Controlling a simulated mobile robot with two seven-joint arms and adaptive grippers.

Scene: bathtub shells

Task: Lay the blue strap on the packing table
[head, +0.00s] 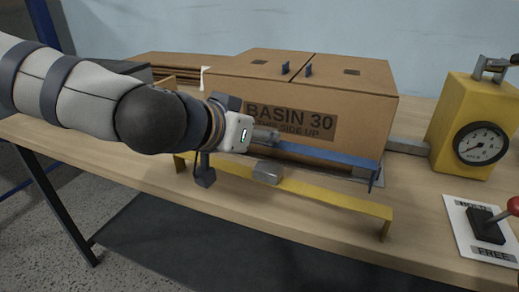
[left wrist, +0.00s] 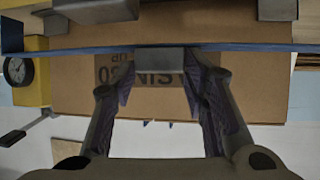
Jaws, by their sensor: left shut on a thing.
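The blue strap (head: 325,156) is a long flat bar with a down-bent end, in front of the large carton. My left gripper (head: 268,137) is shut on the strap at its grey middle block. In the left wrist view the strap (left wrist: 245,48) runs across the picture, and its grey block (left wrist: 167,60) sits between my left fingers. The arm hides the strap's left part in the head view. I cannot tell whether the strap touches the carton. The packing table (head: 300,225) is a pale wooden top below. My right gripper is not in view.
A yellow strap (head: 325,197) with a grey block stands on the table in front of the blue one. The carton (head: 235,72) marked BASIN 30 stands behind. A yellow scale with a dial (head: 460,110) and a red-knobbed lever plate (head: 465,225) are at the right.

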